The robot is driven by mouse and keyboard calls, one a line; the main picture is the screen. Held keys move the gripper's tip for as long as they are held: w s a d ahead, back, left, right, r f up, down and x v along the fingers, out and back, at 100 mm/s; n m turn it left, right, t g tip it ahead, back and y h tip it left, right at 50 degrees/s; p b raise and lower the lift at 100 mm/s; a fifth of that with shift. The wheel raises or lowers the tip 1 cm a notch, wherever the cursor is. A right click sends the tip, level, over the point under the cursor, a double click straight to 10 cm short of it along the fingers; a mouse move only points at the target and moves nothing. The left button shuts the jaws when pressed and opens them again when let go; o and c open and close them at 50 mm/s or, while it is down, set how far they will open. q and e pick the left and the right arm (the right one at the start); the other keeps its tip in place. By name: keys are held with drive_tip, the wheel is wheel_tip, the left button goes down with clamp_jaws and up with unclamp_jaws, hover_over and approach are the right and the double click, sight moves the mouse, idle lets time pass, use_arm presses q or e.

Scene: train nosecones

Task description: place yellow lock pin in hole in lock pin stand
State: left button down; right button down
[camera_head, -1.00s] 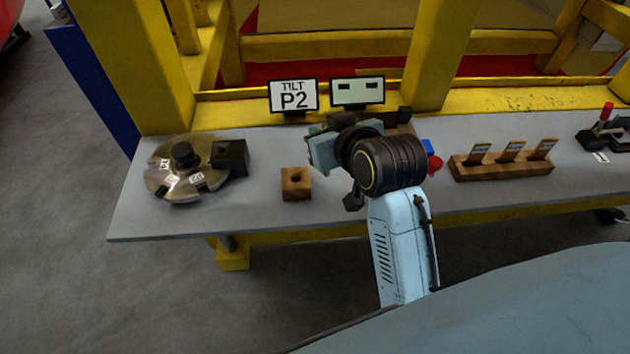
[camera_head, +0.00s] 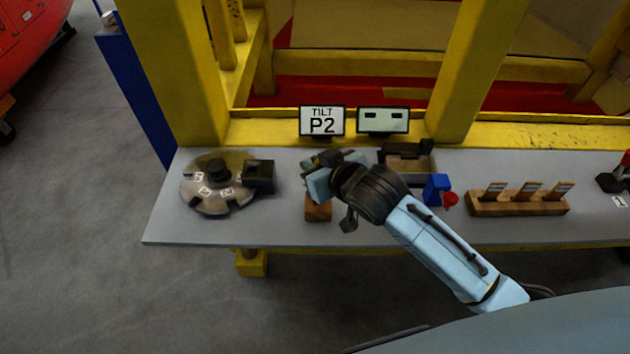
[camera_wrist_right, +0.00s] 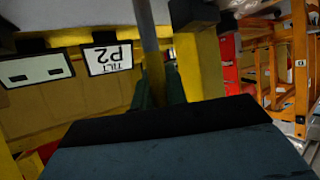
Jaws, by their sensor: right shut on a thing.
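The lock pin stand is a small wooden block (camera_head: 317,212) on the grey bench; its top hole, seen a second ago, is now hidden behind my right gripper. My right gripper (camera_head: 312,172) is over the block in the head view, shut. In the right wrist view a slim, dull rod (camera_wrist_right: 149,45) stands out from between its fingers (camera_wrist_right: 158,90); I take it for the yellow lock pin, though its colour is in shadow. The pin is mostly hidden in the head view, and I cannot tell whether it touches the block. My left gripper is not in view.
A slotted metal disc (camera_head: 207,195) with a black block lies left of the stand. Signs, one reading TILT P2 (camera_head: 322,121), stand behind. A blue and red piece (camera_head: 436,190) and a wooden lever rack (camera_head: 517,203) are to the right. Bare bench lies in front.

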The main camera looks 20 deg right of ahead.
drive_tip(key=shift+f, duration=2)
drive_tip(key=shift+f, duration=0.2)
drive_tip(key=c, duration=1.4)
unclamp_jaws()
drive_tip(key=v, duration=1.2)
drive_tip(key=shift+r, duration=0.2)
